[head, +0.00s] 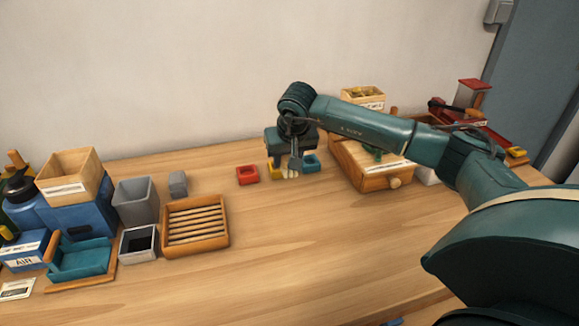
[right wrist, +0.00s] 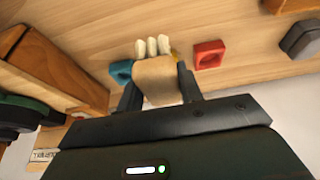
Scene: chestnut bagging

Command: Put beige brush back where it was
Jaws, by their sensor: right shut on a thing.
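The beige brush (right wrist: 157,80) is between the two fingers of my right gripper (right wrist: 160,88), its pale bristles pointing away from the gripper. In the head view my right gripper (head: 294,165) points down over the back middle of the table, with the pale bristles (head: 290,174) just below it. A red holder (head: 247,175), a yellow holder (head: 273,172) and a teal holder (head: 312,163) stand in a row there. The brush shows between the yellow and teal ones; whether it touches either is unclear. My left gripper is not in view.
A wooden box with a round knob (head: 372,178) stands close on the right. A small grey block (head: 178,184) and a slatted wooden tray (head: 195,251) are on the left, near grey bins (head: 136,204). The table's front middle is clear.

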